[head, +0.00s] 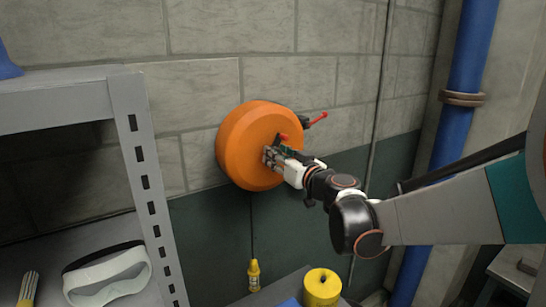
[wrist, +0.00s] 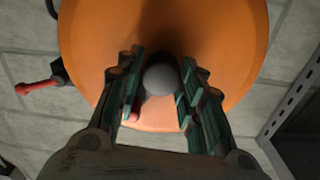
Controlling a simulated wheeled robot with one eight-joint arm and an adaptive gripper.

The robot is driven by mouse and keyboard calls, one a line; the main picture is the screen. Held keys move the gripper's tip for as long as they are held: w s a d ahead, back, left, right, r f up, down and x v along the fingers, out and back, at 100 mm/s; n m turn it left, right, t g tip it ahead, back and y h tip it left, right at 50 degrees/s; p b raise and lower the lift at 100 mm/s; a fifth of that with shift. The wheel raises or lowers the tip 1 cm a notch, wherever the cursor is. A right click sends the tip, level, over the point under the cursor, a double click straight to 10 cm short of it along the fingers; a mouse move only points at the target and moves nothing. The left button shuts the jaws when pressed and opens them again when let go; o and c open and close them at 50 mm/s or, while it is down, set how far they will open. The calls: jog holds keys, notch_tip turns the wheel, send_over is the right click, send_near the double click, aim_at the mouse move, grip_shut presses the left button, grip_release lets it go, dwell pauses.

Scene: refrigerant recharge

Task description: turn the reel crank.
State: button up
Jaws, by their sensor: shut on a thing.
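The orange hose reel (head: 240,150) is a round drum mounted on the block wall; its face fills much of the wrist view (wrist: 245,45). My gripper (head: 271,156) is at the front of the drum. In the wrist view its two fingers (wrist: 163,85) stand on either side of a grey round knob (wrist: 160,79), which I take for the crank handle, and are shut on it. A small red part (head: 283,137) shows just above the gripper, and partly behind a finger in the wrist view (wrist: 134,113). The crank arm is mostly hidden.
A red-handled lever (head: 318,118) sticks out right of the drum. A yellow fitting (head: 254,275) hangs below on a thin hose. A grey shelf (head: 130,130) stands at left. A yellow roll (head: 322,287) sits below. A blue pipe (head: 465,60) runs up the right.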

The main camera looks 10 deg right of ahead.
jog(key=shift+a+m, duration=0.1)
jog(key=shift+m, duration=0.5)
jog(key=shift+c, duration=0.2)
jog(key=shift+r, duration=0.1)
dwell(0.8)
jog(key=o, duration=1.1)
jog(key=shift+c, duration=0.2)
jog(key=shift+s, duration=0.1)
jog(key=v, duration=0.7)
jog(key=shift+s, duration=0.25)
